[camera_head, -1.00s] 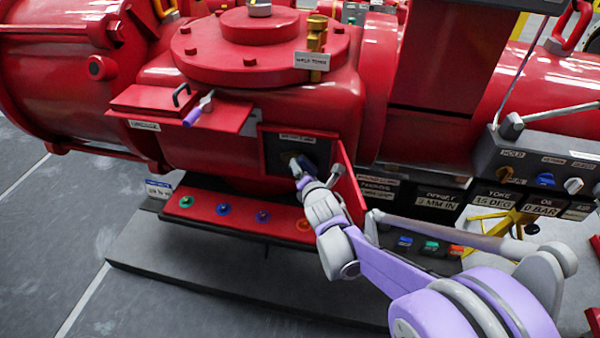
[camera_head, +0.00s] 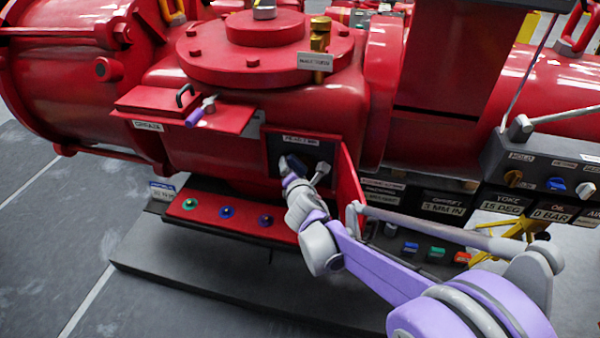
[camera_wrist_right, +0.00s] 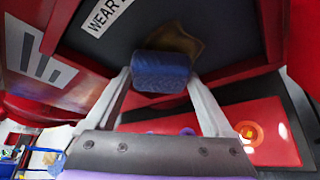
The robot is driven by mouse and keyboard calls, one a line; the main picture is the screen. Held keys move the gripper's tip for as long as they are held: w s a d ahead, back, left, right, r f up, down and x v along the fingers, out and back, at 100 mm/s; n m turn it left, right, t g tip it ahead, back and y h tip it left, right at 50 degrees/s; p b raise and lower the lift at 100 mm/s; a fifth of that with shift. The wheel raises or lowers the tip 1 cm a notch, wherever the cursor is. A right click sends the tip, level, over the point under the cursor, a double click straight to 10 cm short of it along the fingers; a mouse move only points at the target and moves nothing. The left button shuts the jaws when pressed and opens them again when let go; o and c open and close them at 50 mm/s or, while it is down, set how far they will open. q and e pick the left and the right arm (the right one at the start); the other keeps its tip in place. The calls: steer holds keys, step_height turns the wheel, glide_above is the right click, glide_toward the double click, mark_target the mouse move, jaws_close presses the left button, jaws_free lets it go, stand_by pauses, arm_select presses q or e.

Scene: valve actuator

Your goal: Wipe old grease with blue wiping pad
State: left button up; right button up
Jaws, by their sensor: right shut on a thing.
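My right gripper (camera_head: 302,170) reaches into the open dark recess (camera_head: 275,153) in the red valve body. It is shut on the blue wiping pad (camera_wrist_right: 161,72), which sits between the two pale fingers in the right wrist view. A brown grease patch (camera_wrist_right: 178,38) lies on the dark back panel (camera_wrist_right: 225,25), just behind and above the pad. The pad covers part of the patch; I cannot tell whether it touches the panel. My left gripper is not in view.
A red door (camera_head: 351,190) stands open right of the recess, close to my right arm. Below is a red ledge (camera_head: 198,210) with coloured round buttons. A red shelf (camera_head: 235,119) with a purple-handled tool (camera_head: 201,111) is at upper left. Grey floor at left is clear.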

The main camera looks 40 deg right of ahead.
steer(key=shift+w+a, duration=0.55)
steer(key=shift+w, duration=0.2)
steer(key=shift+w+a, duration=0.5)
steer(key=shift+w, duration=0.2)
steer(key=s+a+p, duration=0.1)
steer(key=s+a, duration=0.3)
steer(key=shift+a+p, duration=0.3)
steer(key=shift+a, duration=0.05)
steer(key=shift+s+a, duration=0.95)
steer(key=shift+a, duration=0.15)
